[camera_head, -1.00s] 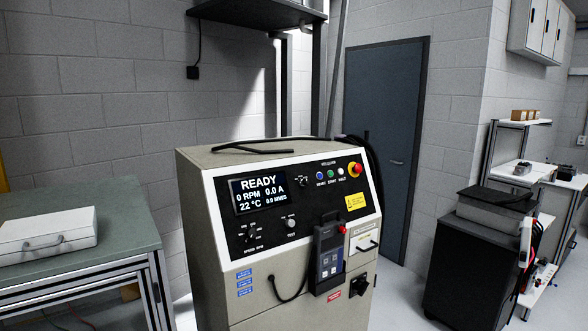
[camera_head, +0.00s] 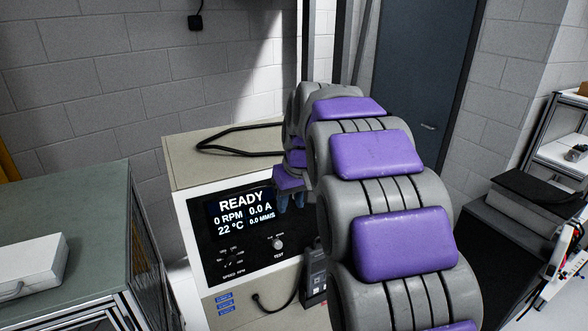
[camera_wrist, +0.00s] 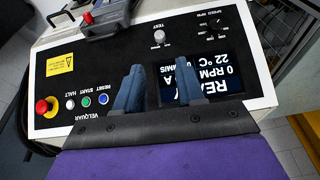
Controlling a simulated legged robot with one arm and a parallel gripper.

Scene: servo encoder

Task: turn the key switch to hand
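The control console has a black sloped panel (camera_head: 205,250) with a lit display (camera_head: 243,213) reading READY, 0 RPM. My gripper (camera_head: 291,203) hangs over the panel just right of the display in the head view. I cannot make out the key switch now; the small dark switch between display and buttons is hidden behind my gripper and arm. The TEST knob (camera_wrist: 159,37) lies beyond the fingertips. I cannot tell whether the fingers touch the panel.
The wrist view shows blue, green and white buttons (camera_wrist: 86,101) and a red emergency stop (camera_wrist: 42,107). A handheld pendant (camera_head: 314,276) hangs on the console front. A black cable (camera_head: 235,137) lies on top. A green bench (camera_head: 85,205) stands left, a dark cabinet (camera_head: 495,245) right.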

